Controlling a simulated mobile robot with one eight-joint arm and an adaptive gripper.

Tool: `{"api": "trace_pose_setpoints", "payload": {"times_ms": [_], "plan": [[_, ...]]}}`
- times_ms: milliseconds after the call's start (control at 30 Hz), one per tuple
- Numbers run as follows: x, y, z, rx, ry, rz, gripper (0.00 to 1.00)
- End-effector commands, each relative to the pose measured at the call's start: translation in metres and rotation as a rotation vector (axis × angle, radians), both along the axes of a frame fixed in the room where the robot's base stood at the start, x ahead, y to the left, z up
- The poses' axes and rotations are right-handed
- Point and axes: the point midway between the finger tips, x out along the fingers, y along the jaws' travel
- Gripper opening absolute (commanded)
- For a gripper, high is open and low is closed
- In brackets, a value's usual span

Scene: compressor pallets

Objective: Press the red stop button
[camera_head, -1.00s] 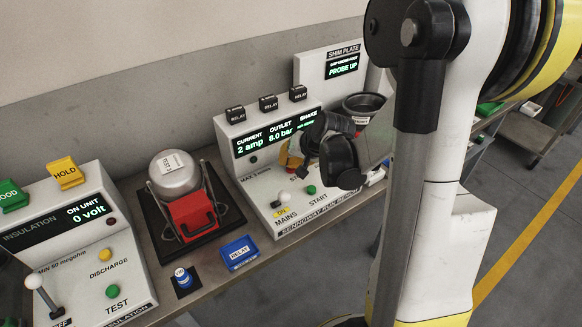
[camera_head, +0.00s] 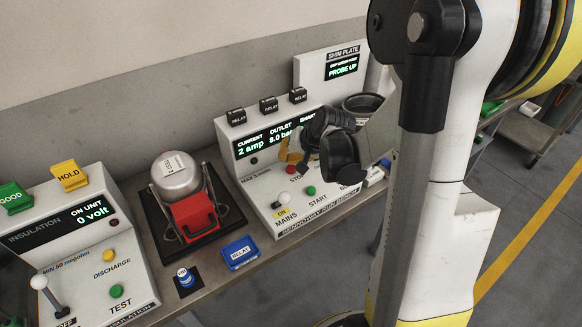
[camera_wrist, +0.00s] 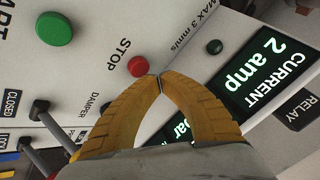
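In the wrist view the red button (camera_wrist: 138,66) lies beside the word STOP, just up and left of the fingertips. My gripper (camera_wrist: 158,79) has yellow fingers whose tips meet, with nothing between them. In the head view my gripper (camera_head: 292,158) is over the panel close to the button, partly hidden by its own dark wrist. I cannot tell whether the tips touch the panel.
A green START button (camera_head: 310,190) and a white-tipped MAINS lever (camera_head: 284,198) are on the same panel. The wrist view shows a damper lever (camera_wrist: 40,108) at left and the lit display (camera_wrist: 245,78) at right. A red-fronted compressor (camera_head: 193,216) stands left of the bench.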

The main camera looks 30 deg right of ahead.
Motion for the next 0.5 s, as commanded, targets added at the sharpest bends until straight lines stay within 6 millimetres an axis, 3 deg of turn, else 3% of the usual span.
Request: {"api": "trace_pose_setpoints", "payload": {"times_ms": [500], "plan": [[0.000, 0.000, 0.049, 0.000, 0.000, 0.000, 0.00]]}}
